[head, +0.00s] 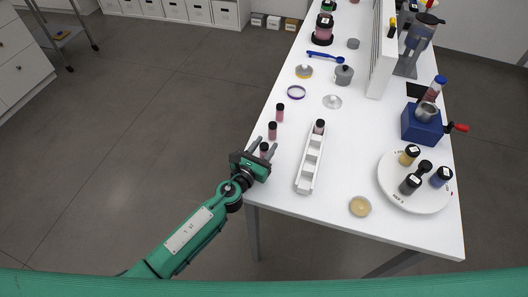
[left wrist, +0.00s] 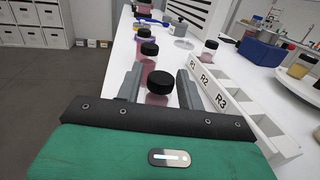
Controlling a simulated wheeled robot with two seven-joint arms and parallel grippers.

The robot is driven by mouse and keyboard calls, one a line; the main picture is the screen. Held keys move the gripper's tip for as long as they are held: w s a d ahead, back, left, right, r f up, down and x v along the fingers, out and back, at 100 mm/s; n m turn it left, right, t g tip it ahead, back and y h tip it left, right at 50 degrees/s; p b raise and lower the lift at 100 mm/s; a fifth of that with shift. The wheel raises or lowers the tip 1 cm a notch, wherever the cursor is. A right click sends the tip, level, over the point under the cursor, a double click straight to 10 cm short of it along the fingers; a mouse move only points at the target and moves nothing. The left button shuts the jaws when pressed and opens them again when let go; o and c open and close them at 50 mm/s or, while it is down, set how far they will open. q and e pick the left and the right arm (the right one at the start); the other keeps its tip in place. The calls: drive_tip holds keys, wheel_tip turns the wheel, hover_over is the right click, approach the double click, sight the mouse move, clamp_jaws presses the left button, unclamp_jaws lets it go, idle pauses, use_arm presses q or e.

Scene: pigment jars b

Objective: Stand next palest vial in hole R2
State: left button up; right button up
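Three pink vials with black caps stand in a row along the table's left edge: a near vial (head: 264,148), a middle vial (head: 272,131) and a far vial (head: 280,113). Their shades look close. The white rack (head: 305,176) is to their right, and labels R1, R2 and R3 show in the left wrist view. A capped vial (head: 320,127) stands in its far end, by R1; the other holes look empty. My left gripper (head: 263,145) is open, its fingers either side of the near vial, which also shows in the left wrist view (left wrist: 160,84), with gaps beside the cap.
A round white tray (head: 400,195) with several dark-capped jars is at the right, near a blue device (head: 421,124). A tan disc (head: 360,206) lies near the front edge.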

use_arm(q)
drive_tip(key=c, duration=0.6)
